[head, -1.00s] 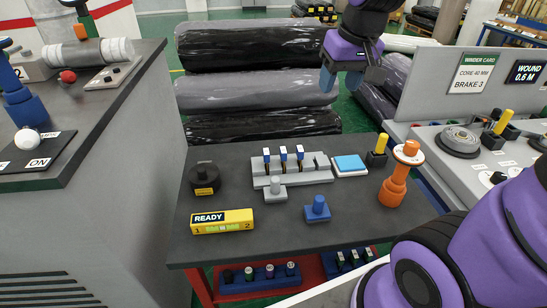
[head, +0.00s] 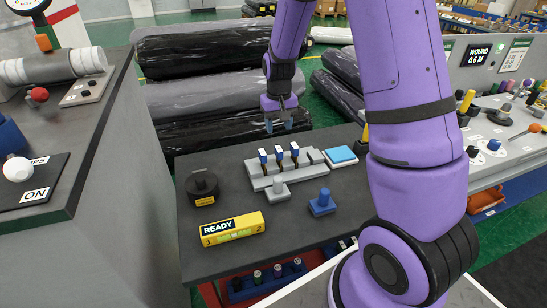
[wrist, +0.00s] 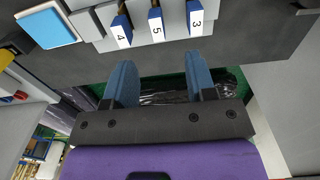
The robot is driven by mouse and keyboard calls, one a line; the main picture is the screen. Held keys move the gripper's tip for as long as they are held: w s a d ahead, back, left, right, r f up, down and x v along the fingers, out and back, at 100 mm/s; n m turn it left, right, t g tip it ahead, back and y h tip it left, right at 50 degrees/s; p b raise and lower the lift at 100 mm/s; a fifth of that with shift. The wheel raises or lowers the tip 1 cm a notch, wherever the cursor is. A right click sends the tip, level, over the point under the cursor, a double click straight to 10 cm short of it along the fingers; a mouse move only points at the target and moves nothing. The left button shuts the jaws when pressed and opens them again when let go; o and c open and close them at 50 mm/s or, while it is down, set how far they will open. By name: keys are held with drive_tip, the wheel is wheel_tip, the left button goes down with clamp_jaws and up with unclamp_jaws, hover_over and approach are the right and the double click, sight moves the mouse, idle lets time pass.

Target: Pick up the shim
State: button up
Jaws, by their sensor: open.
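A grey rack (head: 296,178) on the dark table holds three upright pieces with blue-and-white tags, at its left (head: 263,158), middle (head: 279,156) and right (head: 294,152). The wrist view shows their tags numbered 4 (wrist: 121,31), 5 (wrist: 157,28) and 3 (wrist: 195,19). They may be shims; which one is meant, I cannot tell. My gripper (head: 279,123) is open and empty, beyond and above the rack near the table's far edge. In the wrist view its blue fingers (wrist: 160,82) are apart, with the tagged pieces above them in the picture.
A yellow READY block (head: 232,229), black round part (head: 202,186), grey knob piece (head: 278,190), blue knob block (head: 322,203) and light-blue pad (head: 341,155) share the table (head: 290,235). Wrapped rolls (head: 205,95) lie behind. My arm hides the table's right side.

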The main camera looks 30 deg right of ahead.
sight(279, 149)
wheel_tip(279, 149, down, 6)
drive_tip(key=shift+r, duration=0.2)
drive_tip(key=shift+w+d+f, duration=0.1)
drive_tip(key=shift+d+f, duration=0.05)
drive_tip(key=shift+f, duration=0.7)
drive_tip(key=shift+w+d+f, duration=0.1)
drive_tip(key=shift+w+f, duration=0.05)
drive_tip(key=shift+f, duration=0.75)
drive_tip(key=shift+w+d+f, duration=0.1)
drive_tip(key=shift+d+f, duration=0.05)
drive_tip(key=shift+f, duration=0.7)
clamp_jaws()
